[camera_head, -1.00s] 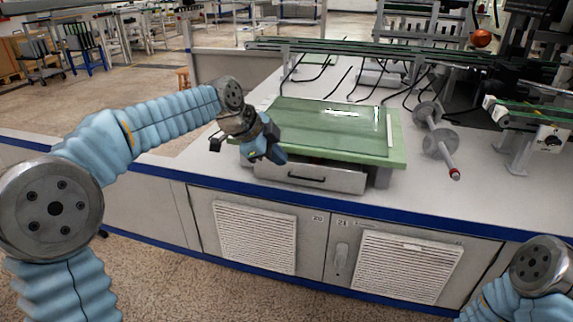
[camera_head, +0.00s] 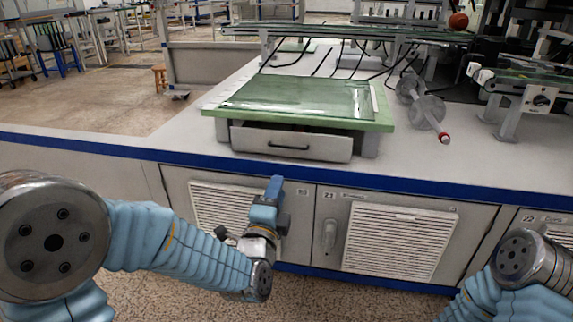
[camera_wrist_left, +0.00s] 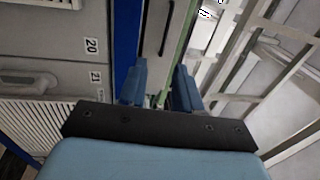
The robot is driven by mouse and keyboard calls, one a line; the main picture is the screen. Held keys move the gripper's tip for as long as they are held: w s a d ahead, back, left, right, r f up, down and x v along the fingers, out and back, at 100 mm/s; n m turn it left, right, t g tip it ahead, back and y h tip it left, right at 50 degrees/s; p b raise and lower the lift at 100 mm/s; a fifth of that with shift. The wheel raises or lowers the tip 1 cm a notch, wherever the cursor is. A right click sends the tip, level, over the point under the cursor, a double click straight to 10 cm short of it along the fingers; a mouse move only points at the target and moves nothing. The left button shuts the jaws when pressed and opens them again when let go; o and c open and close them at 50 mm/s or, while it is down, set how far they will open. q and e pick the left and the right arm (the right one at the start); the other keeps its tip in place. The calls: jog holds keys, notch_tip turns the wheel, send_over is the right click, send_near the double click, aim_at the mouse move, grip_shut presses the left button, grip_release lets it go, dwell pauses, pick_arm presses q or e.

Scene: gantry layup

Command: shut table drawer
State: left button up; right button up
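The table drawer (camera_head: 325,149) is a light grey box front with a dark bar handle (camera_head: 288,147). It sits under the green-topped small table (camera_head: 212,109) on the bench. A thin dark gap shows above its front, so it looks slightly open. In the left wrist view the drawer front (camera_wrist_left: 152,45) is ahead, with its handle (camera_wrist_left: 168,28) lengthwise. My left gripper (camera_head: 272,190) is in front of the bench, below the drawer and apart from it. Its two blue fingers (camera_wrist_left: 160,85) stand apart with nothing between them. My right gripper is out of view.
The blue bench edge (camera_head: 400,183) runs between my left gripper and the drawer. White vented cabinet doors (camera_head: 400,240) are below it. A clear spool with a red-tipped rod (camera_head: 428,112) lies right of the small table. The bench in front of the drawer is clear.

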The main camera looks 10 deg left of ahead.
pick_arm(q)
send_near(287, 153)
jog(key=shift+t, duration=0.3)
jog(key=w+r, duration=0.1)
jog(key=w, duration=0.1)
jog(key=w+r, duration=0.1)
jog(key=w, duration=0.1)
jog(key=w+d+r, duration=0.1)
jog(key=w, duration=0.1)
jog(key=shift+r+b, duration=0.3)
jog(key=shift+c, duration=0.4)
grip_shut()
dwell(0.5)
